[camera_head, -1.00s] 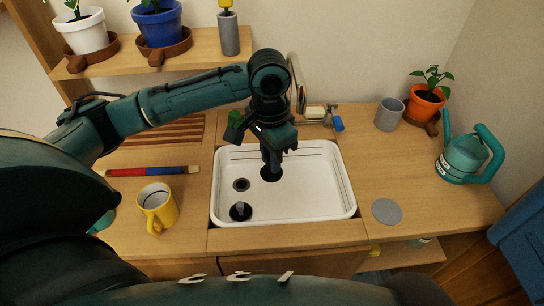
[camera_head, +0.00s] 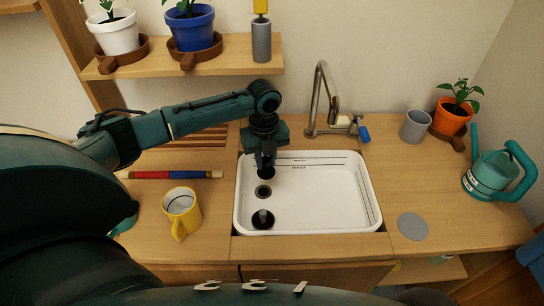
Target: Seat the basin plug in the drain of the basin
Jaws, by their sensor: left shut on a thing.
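The white basin (camera_head: 330,208) is sunk in the wooden counter. A small round grey-rimmed drain (camera_head: 263,191) shows in the left part of its floor. My left gripper (camera_head: 265,164) points down over the basin's back left part. It is shut on a dark round piece, which looks like the basin plug (camera_head: 266,174), just behind the drain in the picture. The fingers hide part of the plug; I cannot tell its height above the floor. A second black round piece with a grey knob (camera_head: 263,218) lies at the basin's front left. My right gripper is out of view.
The tap (camera_head: 325,95) stands behind the basin. A yellow mug (camera_head: 181,212) and a red and blue rod (camera_head: 172,175) are at left. A grey disc (camera_head: 413,226), grey cup (camera_head: 414,126), orange pot (camera_head: 450,117) and teal watering can (camera_head: 492,174) are at right.

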